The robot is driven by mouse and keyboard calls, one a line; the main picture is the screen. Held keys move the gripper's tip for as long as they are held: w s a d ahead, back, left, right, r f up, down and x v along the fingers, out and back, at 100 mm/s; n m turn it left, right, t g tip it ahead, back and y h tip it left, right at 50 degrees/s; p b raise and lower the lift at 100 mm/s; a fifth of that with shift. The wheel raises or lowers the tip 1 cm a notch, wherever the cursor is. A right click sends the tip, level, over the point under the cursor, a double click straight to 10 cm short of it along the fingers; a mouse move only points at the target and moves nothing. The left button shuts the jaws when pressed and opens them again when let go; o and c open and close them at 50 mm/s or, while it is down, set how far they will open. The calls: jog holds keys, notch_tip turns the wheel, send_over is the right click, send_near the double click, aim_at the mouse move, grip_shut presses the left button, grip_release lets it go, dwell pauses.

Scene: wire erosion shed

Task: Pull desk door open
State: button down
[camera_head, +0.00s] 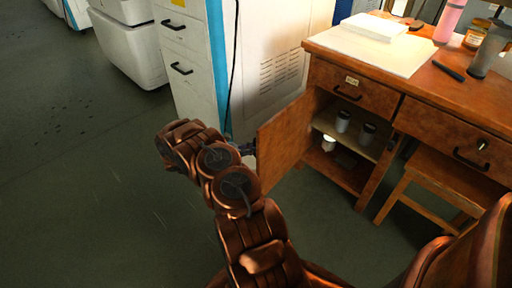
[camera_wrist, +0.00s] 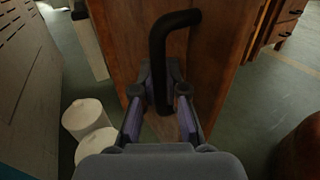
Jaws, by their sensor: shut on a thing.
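The wooden desk (camera_head: 395,98) stands at the right in the head view. Its door (camera_head: 282,137) is swung wide open to the left, and the shelves inside show. In the wrist view the door (camera_wrist: 225,60) stands upright with a black bar handle (camera_wrist: 160,62) on its face. My gripper (camera_wrist: 166,92) has its fingers on both sides of the handle's lower part and is shut on it. In the head view my gripper (camera_head: 246,148) is small and partly hidden by my arm at the door's left edge.
Cups (camera_head: 342,121) stand on the cabinet's shelf. A wooden stool (camera_head: 440,185) is under the desk's right part. A white and blue cabinet (camera_head: 190,60) stands behind the door. White cylinders (camera_wrist: 84,117) are left of my gripper. The floor at the left is clear.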

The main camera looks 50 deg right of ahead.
jog(key=shift+d+r, duration=0.1)
jog(key=shift+d, duration=0.1)
jog(key=c, duration=1.2)
grip_release()
jog(key=shift+a, duration=0.15)
jog(key=shift+w, duration=0.1)
jog(key=v, duration=1.2)
